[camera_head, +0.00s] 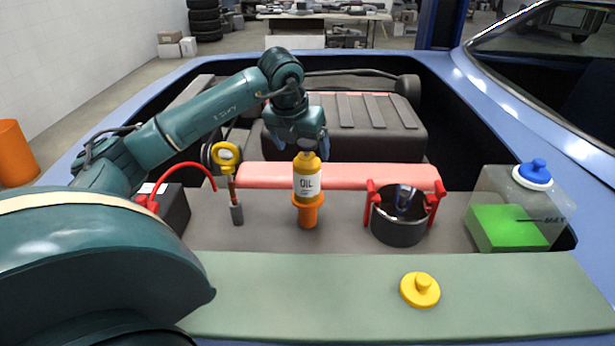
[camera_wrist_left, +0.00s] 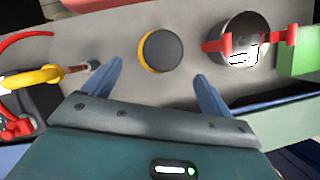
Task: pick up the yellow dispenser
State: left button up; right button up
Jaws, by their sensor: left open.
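The yellow dispenser (camera_head: 307,178) is a bottle with a white OIL label, standing upright in an orange holder (camera_head: 308,215) in the engine bay. My left gripper (camera_head: 300,149) is open at the bottle's top, its fingers pointing down. In the left wrist view the dispenser (camera_wrist_left: 162,51) shows from its dark round end with a yellow rim. It lies ahead of and between the two open blue fingers (camera_wrist_left: 157,75); I see no contact there. My right gripper is in neither view.
A yellow-handled dipstick (camera_head: 227,158) and red cable stand left of the bottle. A dark pot (camera_head: 399,222) with red clamps and a clear tank (camera_head: 510,215) of green fluid stand right. A yellow cap (camera_head: 420,290) lies on the green front ledge (camera_head: 340,290).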

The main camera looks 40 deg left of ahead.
aim_at(307, 154)
pick_arm(q)
jog(key=shift+w+a+r+p+x, duration=0.1)
jog(key=shift+w+p+x, duration=0.1)
jog(key=shift+x, duration=0.8)
jog(key=shift+w+a+r+p+x, duration=0.15)
jog(key=shift+p+x, duration=0.1)
jog(key=shift+x, duration=0.8)
jog(key=shift+w+a+p+x, duration=0.1)
jog(key=shift+w+p+x, duration=0.1)
jog(key=shift+x, duration=0.8)
jog(key=shift+c, duration=0.4)
jog(key=shift+r, duration=0.1)
grip_shut()
